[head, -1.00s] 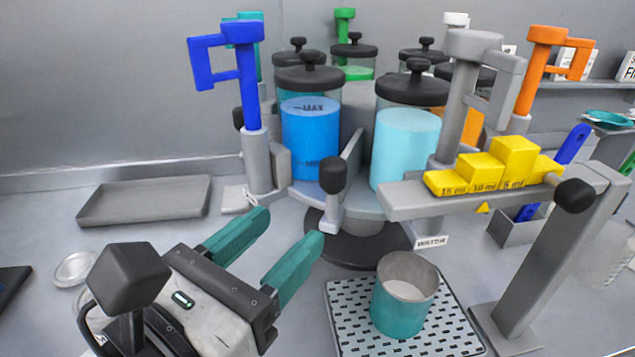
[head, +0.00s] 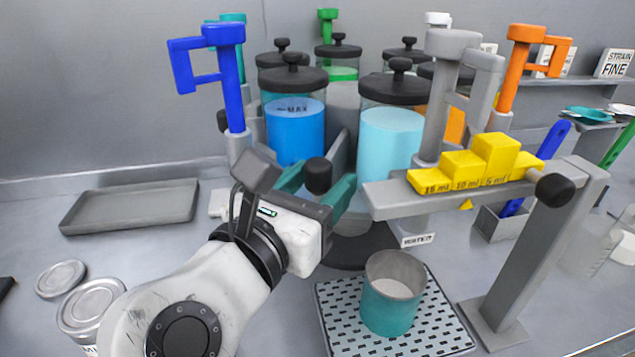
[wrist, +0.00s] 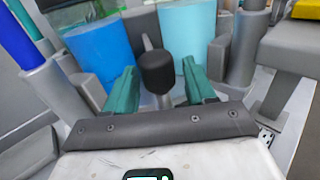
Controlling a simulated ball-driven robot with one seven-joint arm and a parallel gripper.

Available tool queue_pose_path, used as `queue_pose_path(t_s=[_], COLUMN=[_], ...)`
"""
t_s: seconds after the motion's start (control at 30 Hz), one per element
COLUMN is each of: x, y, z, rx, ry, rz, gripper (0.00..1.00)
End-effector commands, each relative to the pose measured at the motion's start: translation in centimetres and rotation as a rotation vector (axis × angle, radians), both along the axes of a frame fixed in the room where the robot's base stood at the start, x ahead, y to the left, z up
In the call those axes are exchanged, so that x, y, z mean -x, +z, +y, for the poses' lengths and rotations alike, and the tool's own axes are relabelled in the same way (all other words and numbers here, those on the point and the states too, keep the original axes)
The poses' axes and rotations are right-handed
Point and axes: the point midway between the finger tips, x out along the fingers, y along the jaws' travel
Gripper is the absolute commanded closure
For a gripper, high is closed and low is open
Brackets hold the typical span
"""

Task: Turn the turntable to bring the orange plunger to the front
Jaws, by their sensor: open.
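The turntable (head: 352,226) carries several lidded jars. A blue jar (head: 296,138) and a light-blue jar (head: 388,140) face the front. The orange plunger (head: 520,68) stands upright at the right side of the turntable, with orange contents partly visible behind the grey plunger (head: 452,95). A blue plunger (head: 227,75) stands at the left. A black knob (head: 317,175) on a grey arm sticks out from the turntable front. My gripper (head: 319,192) is open, its teal fingers on either side of the knob. In the wrist view the knob (wrist: 157,72) sits between the fingertips; contact cannot be told.
A grey stand (head: 525,255) with yellow stepped blocks (head: 465,168) rises at the right front. A teal cup (head: 388,308) stands on a perforated mat (head: 440,335). An empty grey tray (head: 130,207) and tins (head: 90,305) lie at the left.

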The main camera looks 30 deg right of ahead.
Motion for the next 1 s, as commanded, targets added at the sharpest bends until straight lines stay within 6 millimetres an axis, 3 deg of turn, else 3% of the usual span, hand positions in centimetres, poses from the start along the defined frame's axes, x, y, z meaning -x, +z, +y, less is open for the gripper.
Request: queue_pose_path(t_s=[0.13,0.7,1.0], x=[0.01,0.02,0.0], y=[0.01,0.0,0.02], z=[0.02,0.06,0.07], rx=[0.0,0.0,0.0], ry=[0.0,0.0,0.0], rz=[0.0,0.0,0.0], gripper=[0.45,1.0,1.0])
